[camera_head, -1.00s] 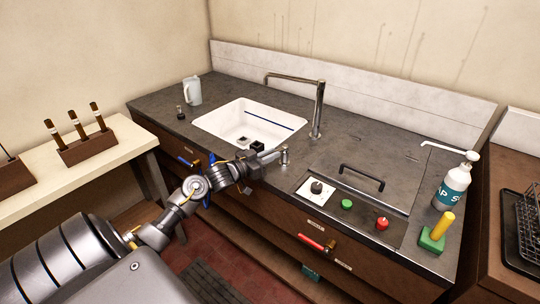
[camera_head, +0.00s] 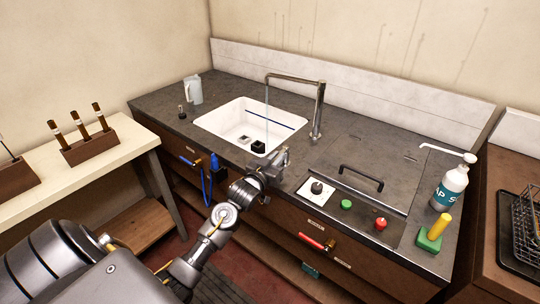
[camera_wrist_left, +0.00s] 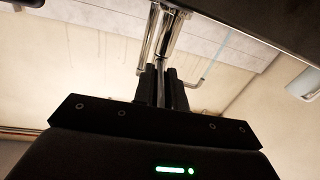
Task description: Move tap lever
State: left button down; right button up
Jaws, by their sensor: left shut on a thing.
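A thin stream of water (camera_head: 267,112) falls from the spout into the sink. My left gripper (camera_head: 279,158) is at the front right corner of the sink, where the small metal tap lever stands. It mostly hides the lever in the head view. In the left wrist view the dark fingers (camera_wrist_left: 164,84) are shut around the thin metal lever (camera_wrist_left: 161,92). My right gripper is not in view.
A panel with a white dial plate (camera_head: 317,189), a green button (camera_head: 346,204) and a red knob (camera_head: 381,224) lies right of my gripper. A black-handled lid (camera_head: 362,178) is behind it. A soap bottle (camera_head: 450,187) and a green block with a yellow handle (camera_head: 431,240) stand farther right.

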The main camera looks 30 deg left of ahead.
pick_arm(q)
jog(key=shift+d+y, duration=0.15)
jog(key=shift+y, duration=0.15)
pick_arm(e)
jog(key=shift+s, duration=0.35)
pick_arm(q)
jog(key=c, duration=1.4)
grip_release()
jog(key=shift+c, duration=0.2)
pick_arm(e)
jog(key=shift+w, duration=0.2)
